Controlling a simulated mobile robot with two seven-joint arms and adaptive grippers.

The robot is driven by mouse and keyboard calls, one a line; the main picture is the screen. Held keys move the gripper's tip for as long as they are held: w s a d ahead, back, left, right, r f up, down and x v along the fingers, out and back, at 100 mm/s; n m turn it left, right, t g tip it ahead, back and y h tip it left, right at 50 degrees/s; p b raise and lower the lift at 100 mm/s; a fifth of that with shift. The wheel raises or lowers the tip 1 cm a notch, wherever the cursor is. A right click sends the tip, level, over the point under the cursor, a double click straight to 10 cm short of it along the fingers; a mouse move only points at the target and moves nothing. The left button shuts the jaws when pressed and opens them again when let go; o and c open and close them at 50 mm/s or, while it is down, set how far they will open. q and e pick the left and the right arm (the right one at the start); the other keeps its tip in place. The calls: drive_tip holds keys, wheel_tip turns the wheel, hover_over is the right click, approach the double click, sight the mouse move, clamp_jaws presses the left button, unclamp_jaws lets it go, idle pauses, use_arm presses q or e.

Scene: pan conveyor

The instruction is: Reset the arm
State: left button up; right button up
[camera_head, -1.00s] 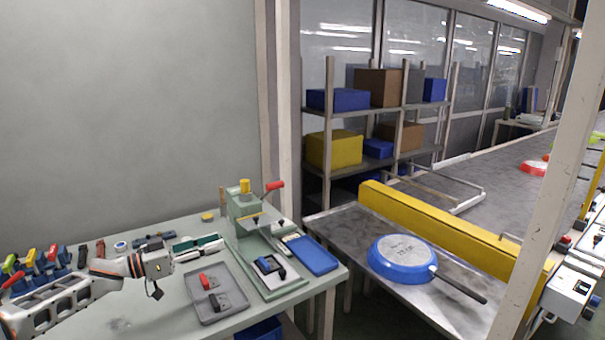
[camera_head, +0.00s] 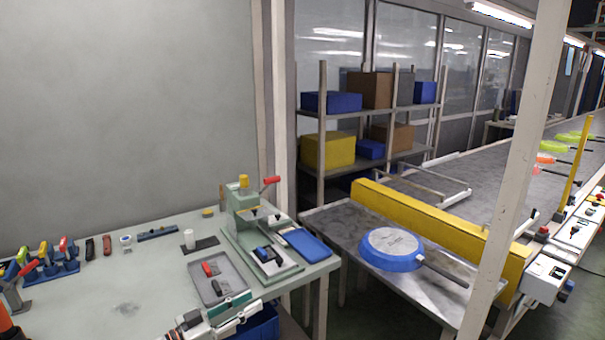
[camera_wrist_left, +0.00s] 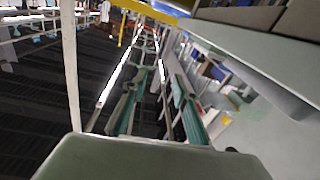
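My left gripper (camera_head: 247,306) is low in the head view, over the front edge of the workbench (camera_head: 90,300), just below the grey tray. Its teal-padded fingers also show in the left wrist view (camera_wrist_left: 158,112), apart with nothing between them. My right gripper is in neither view. A blue pan (camera_head: 390,248) with a pale round face and dark handle lies on the metal table (camera_head: 345,222), well to the right of my left gripper.
A grey tray (camera_head: 228,272) holds a red and a dark part. A green press (camera_head: 242,220) with a red lever stands behind it, beside a blue tray (camera_head: 308,246). A yellow barrier (camera_head: 440,222) borders the conveyor (camera_head: 480,165). A pale post (camera_head: 507,200) stands at right.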

use_arm(q)
drive_tip(key=s+d+f+n+t+y, duration=0.1)
drive_tip(key=s+d+f+n+y, duration=0.1)
drive_tip(key=s+f, duration=0.35)
drive_tip(key=s+d+f+n+t+y, duration=0.1)
drive_tip(key=s+d+f+y, duration=0.2)
drive_tip(key=s+f, duration=0.3)
drive_tip(key=s+a+f+g+y, duration=0.1)
drive_tip(key=s+a+f+y, duration=0.1)
drive_tip(key=s, duration=0.5)
drive_tip(key=s+a+f+n+g+y, duration=0.1)
drive_tip(key=s+a+f+y, duration=0.1)
drive_tip(key=s+a+f, duration=0.2)
drive_tip(key=s+a+f+g+y, duration=0.1)
drive_tip(key=s+a+f+y, duration=0.1)
drive_tip(key=s, duration=0.8)
drive_tip(key=a+f, duration=0.1)
drive_tip(key=a, duration=0.1)
drive_tip(key=shift+a+f+y, duration=0.3)
drive_tip(key=shift+a, duration=0.1)
